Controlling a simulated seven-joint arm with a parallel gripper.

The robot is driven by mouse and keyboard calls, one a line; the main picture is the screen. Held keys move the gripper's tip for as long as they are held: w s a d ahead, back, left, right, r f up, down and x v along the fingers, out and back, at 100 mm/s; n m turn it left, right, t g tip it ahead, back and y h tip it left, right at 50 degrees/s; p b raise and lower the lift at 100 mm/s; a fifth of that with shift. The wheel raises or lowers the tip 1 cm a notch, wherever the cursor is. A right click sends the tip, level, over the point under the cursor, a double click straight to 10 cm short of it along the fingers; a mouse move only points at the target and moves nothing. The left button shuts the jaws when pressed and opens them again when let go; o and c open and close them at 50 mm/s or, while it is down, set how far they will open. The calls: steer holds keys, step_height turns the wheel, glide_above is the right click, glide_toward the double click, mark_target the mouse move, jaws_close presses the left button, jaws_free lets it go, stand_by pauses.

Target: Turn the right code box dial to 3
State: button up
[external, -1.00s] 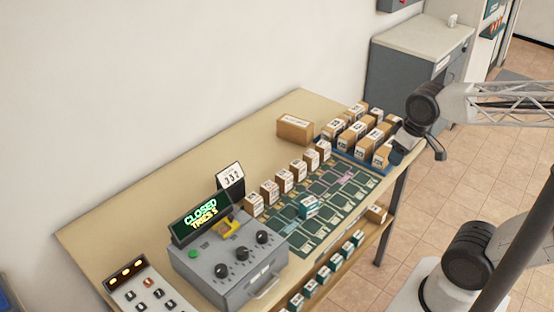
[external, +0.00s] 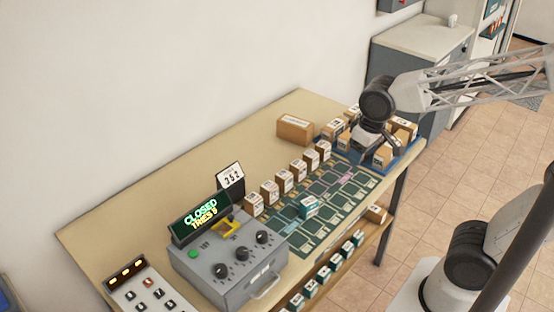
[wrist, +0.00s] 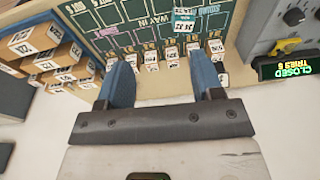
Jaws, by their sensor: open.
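The grey code box (external: 230,268) stands on the table at the lower middle of the external view, with three black dials on its top. The right dial (external: 262,237) is the one nearest the row of parcels; its setting is too small to read. A display (external: 201,215) behind the dials reads CLOSED and TRIES, with a digit that is hard to read. In the wrist view the display (wrist: 286,68) is upside down at the right edge. My gripper (wrist: 164,75) is open and empty, above the table's far right part, well away from the code box.
A small card (external: 230,177) with digits, seemingly 352, stands behind the box. Several numbered parcels (external: 285,181) line the dark sorting mat (external: 335,205). More sit in a blue tray (external: 408,158) under my arm. A button panel (external: 140,290) lies at lower left.

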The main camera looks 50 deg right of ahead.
steer(key=w+a+f+g, duration=0.1)
steer(key=w+a, duration=0.3)
steer(key=a, duration=0.3)
steer(key=w+a+f, duration=0.2)
steer(key=w+a, duration=0.2)
steer(key=a, duration=0.2)
glide_above(262, 234)
steer(key=shift+g, duration=0.4)
step_height(262, 234, down, 6)
steer(key=shift+r, duration=0.25)
steer(key=shift+f, duration=0.15)
steer(key=shift+f, duration=3.75)
steer(key=c, duration=0.9)
